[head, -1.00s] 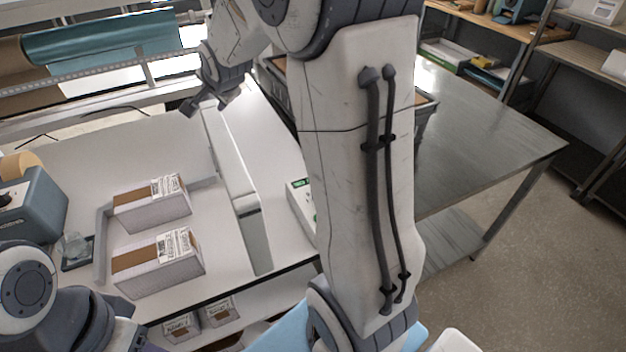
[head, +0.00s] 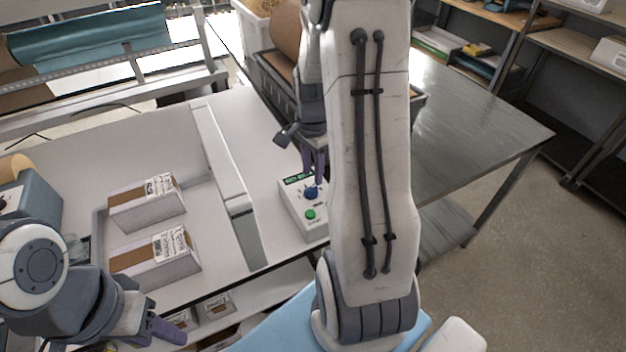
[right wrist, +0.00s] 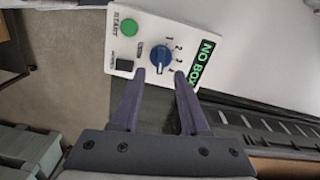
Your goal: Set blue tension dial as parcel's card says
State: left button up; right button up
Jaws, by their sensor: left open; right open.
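The blue dial (head: 311,192) sits on a white control box (head: 292,207), beside a green button (head: 310,214). In the right wrist view the dial (right wrist: 161,58) has printed marks around it, and its white pointer line is at the side toward my fingers. My right gripper (head: 314,176) is open just above the dial; in the right wrist view its fingertips (right wrist: 160,73) lie on either side of the dial's near edge, not closed on it. Two cardboard parcels (head: 150,208) (head: 157,262) carry printed labels too small to read. My left gripper (head: 160,328) is open at the lower left.
A green display (right wrist: 207,62) on the control box reads "NO BOX". A raised white rail (head: 225,165) runs between the parcels and the control box. A dark crate (head: 275,85) stands behind, near a steel table (head: 480,125). The bench beside the parcels is clear.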

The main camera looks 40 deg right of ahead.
aim_at(312, 186)
notch_tip(312, 186, down, 5)
jog(key=shift+r+p, duration=0.1)
jog(key=shift+p, duration=0.25)
grip_shut()
jog(key=n, duration=0.4)
jog(key=shift+w, duration=0.15)
jog(key=shift+n, duration=1.9)
